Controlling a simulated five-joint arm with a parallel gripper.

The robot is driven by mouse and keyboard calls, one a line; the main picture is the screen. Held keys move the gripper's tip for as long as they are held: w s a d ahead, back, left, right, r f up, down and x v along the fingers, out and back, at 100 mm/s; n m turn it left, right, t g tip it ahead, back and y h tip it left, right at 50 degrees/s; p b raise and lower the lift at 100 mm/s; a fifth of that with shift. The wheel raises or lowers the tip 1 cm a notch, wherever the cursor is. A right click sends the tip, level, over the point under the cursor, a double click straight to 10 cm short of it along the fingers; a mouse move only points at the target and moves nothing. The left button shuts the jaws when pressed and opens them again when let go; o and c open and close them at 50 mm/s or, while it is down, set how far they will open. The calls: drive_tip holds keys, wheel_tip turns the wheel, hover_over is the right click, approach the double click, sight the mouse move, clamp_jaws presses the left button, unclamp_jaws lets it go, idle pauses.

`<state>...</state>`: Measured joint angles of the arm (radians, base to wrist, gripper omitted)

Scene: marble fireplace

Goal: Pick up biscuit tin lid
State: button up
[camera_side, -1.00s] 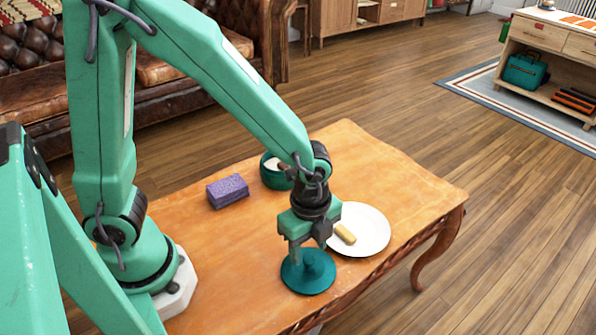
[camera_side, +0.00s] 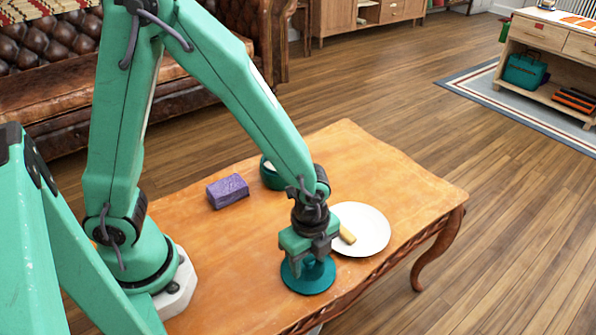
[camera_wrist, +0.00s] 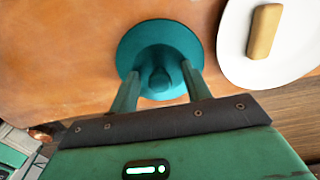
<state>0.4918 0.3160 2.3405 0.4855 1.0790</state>
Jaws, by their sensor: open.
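The biscuit tin lid (camera_side: 308,282) is a round teal disc with a raised knob, lying flat on the wooden table near its front edge. In the wrist view the lid (camera_wrist: 142,42) shows with its knob (camera_wrist: 160,78) between my two fingers. My gripper (camera_side: 309,268) is low over the lid, pointing down. In the wrist view my gripper (camera_wrist: 160,80) is open, with one finger on each side of the knob and a gap to both. The knob is mostly hidden by the fingers in the side view.
A white plate (camera_side: 372,228) with a biscuit (camera_side: 347,235) lies right beside my gripper. A purple block (camera_side: 228,191) and a round teal tin (camera_side: 270,178), partly hidden by my arm, stand farther back. The table (camera_side: 400,180) is clear at its right end.

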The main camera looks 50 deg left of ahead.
sight(308, 261)
clamp_jaws()
drive_tip(key=shift+r, duration=1)
drive_tip(key=r, duration=0.2)
drive_tip(key=shift+s+d+r, duration=0.25)
drive_tip(key=shift+s+r, duration=0.05)
drive_tip(key=s+d+r, duration=0.5)
drive_tip(key=s+r, duration=0.1)
drive_tip(key=s, duration=0.3)
drive_tip(key=shift+s+d+r, duration=0.2)
drive_tip(key=shift+d, duration=0.05)
